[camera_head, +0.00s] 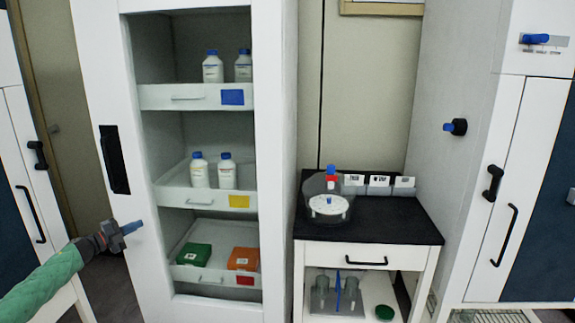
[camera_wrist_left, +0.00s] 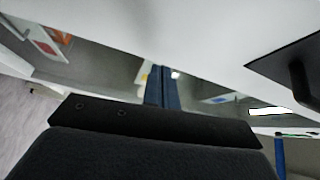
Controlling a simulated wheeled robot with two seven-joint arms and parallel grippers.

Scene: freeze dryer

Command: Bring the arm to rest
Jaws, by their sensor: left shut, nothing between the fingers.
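My left arm comes in from the left edge of the head view in a green sleeve. Its gripper (camera_head: 131,228) is shut and empty, with the blue fingers together and pointing right. It is in front of the white cabinet's frame (camera_head: 150,262), left of the lowest drawer. In the left wrist view the two blue fingers (camera_wrist_left: 162,88) lie side by side with nothing between them. A white panel and a blurred part of the cabinet's inside show beyond them. I cannot tell whether the gripper touches the frame. My right gripper is not in view.
The lowest drawer (camera_head: 200,275) is pulled out and holds a green box (camera_head: 194,255) and an orange box (camera_head: 243,258). Bottles stand in the upper drawers. A small table with a black top (camera_head: 390,222) stands to the right. Another white cabinet (camera_head: 480,180) is at far right.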

